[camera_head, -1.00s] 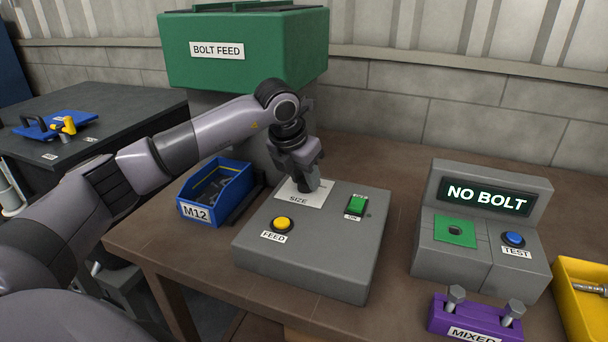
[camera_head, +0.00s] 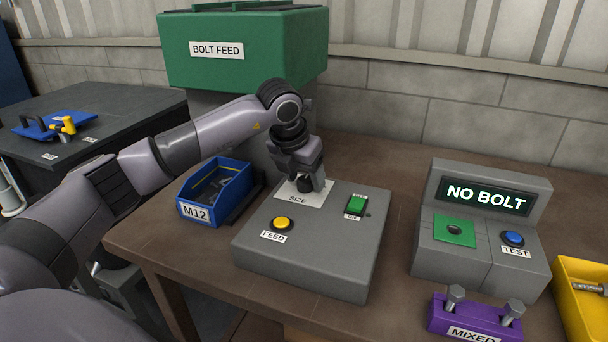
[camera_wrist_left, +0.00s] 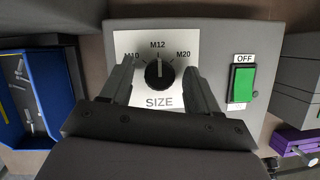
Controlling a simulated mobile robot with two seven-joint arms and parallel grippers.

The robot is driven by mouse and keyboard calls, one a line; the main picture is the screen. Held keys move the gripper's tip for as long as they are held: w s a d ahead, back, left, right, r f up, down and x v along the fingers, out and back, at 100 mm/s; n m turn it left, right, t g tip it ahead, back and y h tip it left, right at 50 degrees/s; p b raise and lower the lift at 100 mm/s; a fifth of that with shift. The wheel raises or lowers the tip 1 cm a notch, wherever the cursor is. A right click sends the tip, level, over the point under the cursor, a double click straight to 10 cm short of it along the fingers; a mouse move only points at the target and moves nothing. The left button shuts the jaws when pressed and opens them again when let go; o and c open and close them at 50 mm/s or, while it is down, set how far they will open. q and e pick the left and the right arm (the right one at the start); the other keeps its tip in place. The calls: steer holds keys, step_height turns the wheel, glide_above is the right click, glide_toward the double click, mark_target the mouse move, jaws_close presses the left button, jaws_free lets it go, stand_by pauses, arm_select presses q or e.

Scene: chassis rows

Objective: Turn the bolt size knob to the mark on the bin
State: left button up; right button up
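The black bolt size knob (camera_wrist_left: 159,74) sits on a white SIZE plate (camera_wrist_left: 183,45) marked M10, M12 and M20. Its white pointer line points up to M12 in the left wrist view. The blue bin (camera_head: 188,189) bears the mark M12 and stands left of the control box. My left gripper (camera_head: 309,184) is over the plate. In the left wrist view its fingers (camera_wrist_left: 159,88) are spread, one on each side of the knob, with a gap to it. In the head view the knob (camera_head: 304,186) is partly hidden by the fingers. My right gripper is not in view.
The grey control box (camera_head: 325,265) carries a yellow FEED button (camera_head: 282,224) and a green switch (camera_head: 357,205) close right of the gripper. A NO BOLT tester (camera_head: 450,263), a purple MIXED holder (camera_head: 465,318) and a yellow bin (camera_head: 567,300) stand to the right. The green bolt feed hopper (camera_head: 270,60) is behind.

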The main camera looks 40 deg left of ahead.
mark_target(296, 197)
arm_select(q)
steer(key=v, duration=0.7)
stand_by(0.5)
steer(key=shift+s, duration=0.15)
